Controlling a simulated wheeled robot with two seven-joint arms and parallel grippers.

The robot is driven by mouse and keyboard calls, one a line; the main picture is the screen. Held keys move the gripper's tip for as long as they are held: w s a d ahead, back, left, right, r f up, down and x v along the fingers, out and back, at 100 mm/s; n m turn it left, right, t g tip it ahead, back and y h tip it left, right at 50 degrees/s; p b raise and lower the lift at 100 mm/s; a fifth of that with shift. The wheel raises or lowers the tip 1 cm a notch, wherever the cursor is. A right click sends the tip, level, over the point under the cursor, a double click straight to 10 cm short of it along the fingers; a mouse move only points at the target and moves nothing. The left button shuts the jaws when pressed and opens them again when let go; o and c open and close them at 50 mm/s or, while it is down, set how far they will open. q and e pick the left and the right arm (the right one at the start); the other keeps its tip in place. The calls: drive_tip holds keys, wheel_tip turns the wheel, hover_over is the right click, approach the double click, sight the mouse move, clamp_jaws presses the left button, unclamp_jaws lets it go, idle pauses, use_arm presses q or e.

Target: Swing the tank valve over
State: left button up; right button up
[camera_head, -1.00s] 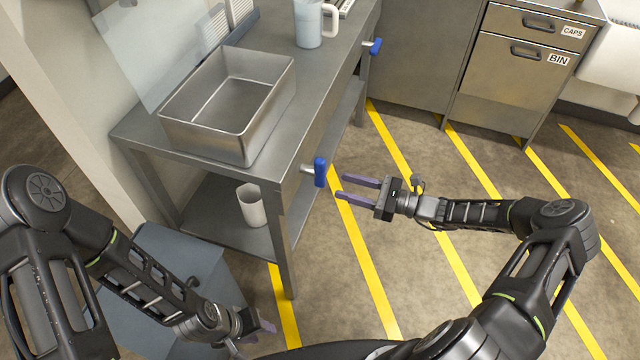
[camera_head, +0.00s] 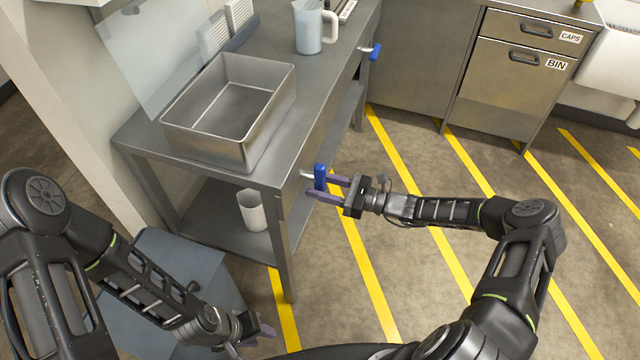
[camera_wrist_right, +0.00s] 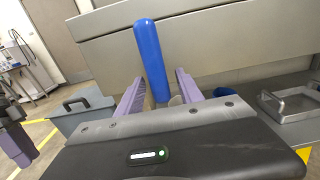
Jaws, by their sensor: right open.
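The near blue valve handle (camera_head: 320,176) sticks out from the front of the steel bench by the metal tank (camera_head: 228,108). It stands upright. My right gripper (camera_head: 327,187) is open, with its purple fingers reaching to the handle. In the right wrist view the blue handle (camera_wrist_right: 151,60) stands upright between the two fingers (camera_wrist_right: 158,95), with gaps on both sides. A second blue valve handle (camera_head: 375,51) is further along the bench front. My left gripper (camera_head: 262,336) is low at the left, away from the bench; its jaw opening is hard to judge.
A clear jug (camera_head: 308,28) stands on the bench top (camera_head: 300,95) behind the tank. A white cup (camera_head: 251,210) is on the lower shelf. Steel drawers marked CAPS and BIN (camera_head: 522,75) stand at the back right. The striped floor right of the bench is clear.

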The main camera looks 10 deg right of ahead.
clamp_jaws()
idle(0.5)
